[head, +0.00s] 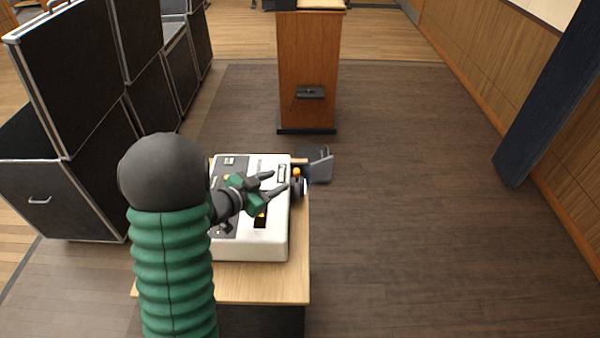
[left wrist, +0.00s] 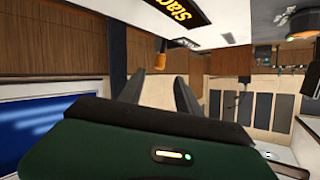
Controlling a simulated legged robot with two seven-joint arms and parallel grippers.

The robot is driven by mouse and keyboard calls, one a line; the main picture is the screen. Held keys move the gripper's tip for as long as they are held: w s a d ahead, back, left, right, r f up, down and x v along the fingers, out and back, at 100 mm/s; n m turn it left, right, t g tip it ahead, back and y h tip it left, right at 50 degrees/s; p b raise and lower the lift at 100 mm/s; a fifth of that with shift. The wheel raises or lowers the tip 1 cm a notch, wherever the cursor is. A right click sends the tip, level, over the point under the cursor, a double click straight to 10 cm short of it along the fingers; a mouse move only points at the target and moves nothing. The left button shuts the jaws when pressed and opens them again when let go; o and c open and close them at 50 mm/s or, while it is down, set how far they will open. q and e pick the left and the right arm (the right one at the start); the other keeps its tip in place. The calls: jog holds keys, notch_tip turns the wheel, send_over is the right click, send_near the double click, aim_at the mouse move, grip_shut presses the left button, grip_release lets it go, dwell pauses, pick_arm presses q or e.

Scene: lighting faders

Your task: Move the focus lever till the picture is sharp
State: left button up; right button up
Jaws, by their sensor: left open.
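A white console (head: 265,247) with dark panels stands on a small wooden table. A small orange-tipped piece (head: 297,172), which looks like the lever, stands at the console's right edge. No projected picture can be judged for sharpness. My right gripper is out of view.
The wooden table (head: 270,289) has bare front surface. A dark angled object (head: 320,166) sits beyond the console's right side. A wooden lectern (head: 308,75) stands farther back, and black cases (head: 75,85) stand at left. The floor at right is clear.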

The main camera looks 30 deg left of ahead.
aim_at(297, 176)
pick_arm(q)
jog(key=x, duration=1.1)
jog(key=shift+s, duration=0.1)
grip_shut()
jog(key=shift+a, duration=0.1)
dwell(0.7)
